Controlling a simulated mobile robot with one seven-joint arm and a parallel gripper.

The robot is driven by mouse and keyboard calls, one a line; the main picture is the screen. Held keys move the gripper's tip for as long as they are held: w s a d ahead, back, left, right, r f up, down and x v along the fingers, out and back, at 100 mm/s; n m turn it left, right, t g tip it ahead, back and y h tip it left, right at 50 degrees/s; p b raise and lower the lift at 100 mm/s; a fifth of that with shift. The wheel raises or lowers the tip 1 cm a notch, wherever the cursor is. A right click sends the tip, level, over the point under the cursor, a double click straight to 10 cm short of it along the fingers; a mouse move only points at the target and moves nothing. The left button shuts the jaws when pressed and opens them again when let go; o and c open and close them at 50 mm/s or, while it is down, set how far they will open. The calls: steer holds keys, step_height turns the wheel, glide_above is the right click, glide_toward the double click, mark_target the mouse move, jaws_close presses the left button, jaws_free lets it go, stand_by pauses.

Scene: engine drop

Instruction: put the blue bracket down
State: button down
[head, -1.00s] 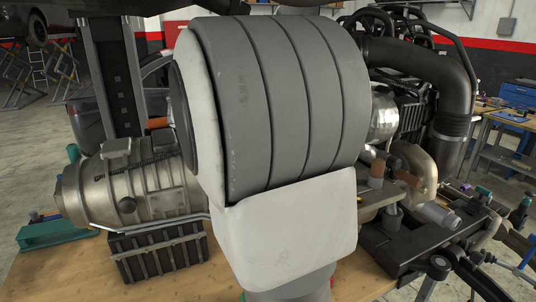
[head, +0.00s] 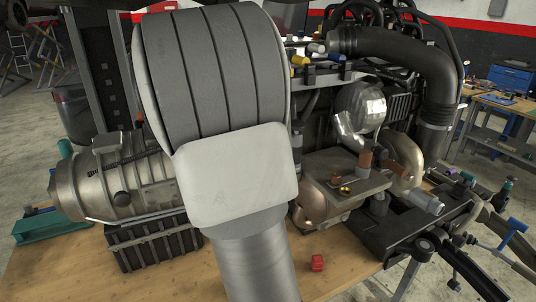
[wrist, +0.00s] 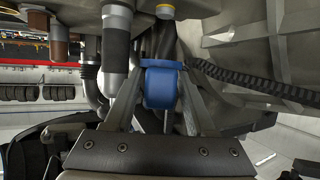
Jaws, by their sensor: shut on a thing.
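The blue bracket (wrist: 160,90) shows in the wrist view, between the two grey fingers of my gripper (wrist: 161,76). My gripper is shut on it, with a finger on each side. In the head view my own arm fills the middle and hides both the gripper and the bracket.
A large engine (head: 320,195) with pipes stands on the right of the wooden table (head: 345,268). A metal gearbox (head: 125,185) sits on the left above a black ribbed block (head: 150,245).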

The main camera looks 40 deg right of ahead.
steer(key=shift+f, duration=2.4)
steer(key=shift+f, duration=0.1)
steer(key=shift+f, duration=0.25)
steer(key=c, duration=0.5)
jaws_free()
